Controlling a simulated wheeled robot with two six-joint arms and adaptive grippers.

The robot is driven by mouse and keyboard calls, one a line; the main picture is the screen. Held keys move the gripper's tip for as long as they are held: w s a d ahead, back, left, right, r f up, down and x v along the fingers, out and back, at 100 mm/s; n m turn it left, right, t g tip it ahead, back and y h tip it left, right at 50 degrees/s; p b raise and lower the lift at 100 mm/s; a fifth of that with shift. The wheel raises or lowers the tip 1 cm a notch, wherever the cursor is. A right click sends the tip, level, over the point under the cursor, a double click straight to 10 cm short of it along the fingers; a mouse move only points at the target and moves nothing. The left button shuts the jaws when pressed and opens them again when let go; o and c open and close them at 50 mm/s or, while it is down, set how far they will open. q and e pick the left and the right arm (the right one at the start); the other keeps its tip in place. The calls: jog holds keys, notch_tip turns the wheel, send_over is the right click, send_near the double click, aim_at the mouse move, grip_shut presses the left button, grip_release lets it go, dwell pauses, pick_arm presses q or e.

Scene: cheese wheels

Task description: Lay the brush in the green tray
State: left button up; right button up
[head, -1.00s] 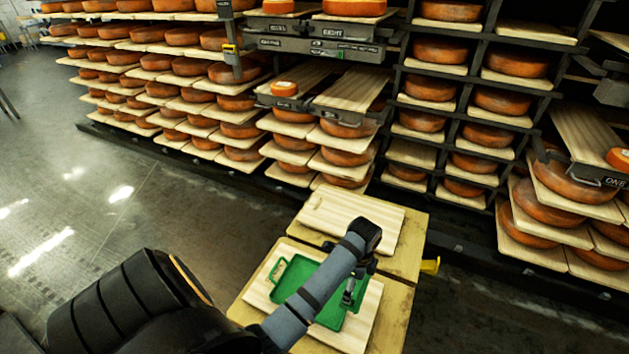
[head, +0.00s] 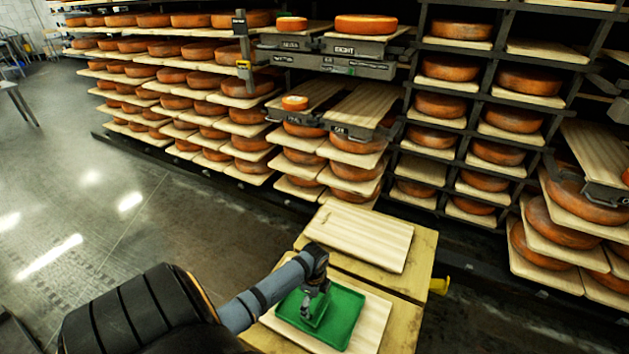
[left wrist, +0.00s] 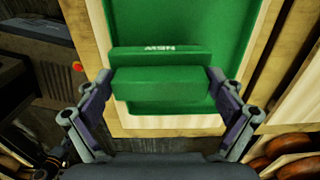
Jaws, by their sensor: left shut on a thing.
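The green tray (head: 340,330) lies on a pale board at the front of the wooden stand; it also shows in the left wrist view (left wrist: 185,22). My left gripper (head: 312,311) is over the left part of the tray. In the left wrist view, the gripper (left wrist: 157,92) has its fingers at the two ends of a green block, which looks like the brush (left wrist: 157,83). The block is the same green as the tray. Its underside and any bristles are hidden, and I cannot tell whether it touches the tray. My right gripper is out of view.
The pale board (head: 374,333) under the tray has bare room on its right. A second, empty board (head: 360,237) lies behind it on the stand. A yellow knob (head: 439,285) sticks out at the right. Shelves of cheese wheels (head: 440,104) stand behind.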

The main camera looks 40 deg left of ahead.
pick_arm(q)
jog(key=shift+f, duration=1.4)
jog(key=shift+f, duration=0.1)
jog(key=o, duration=0.8)
jog(key=shift+c, duration=0.2)
notch_tip(320, 180, up, 12)
jog(key=shift+r+p, duration=0.15)
jog(key=shift+p, duration=0.95)
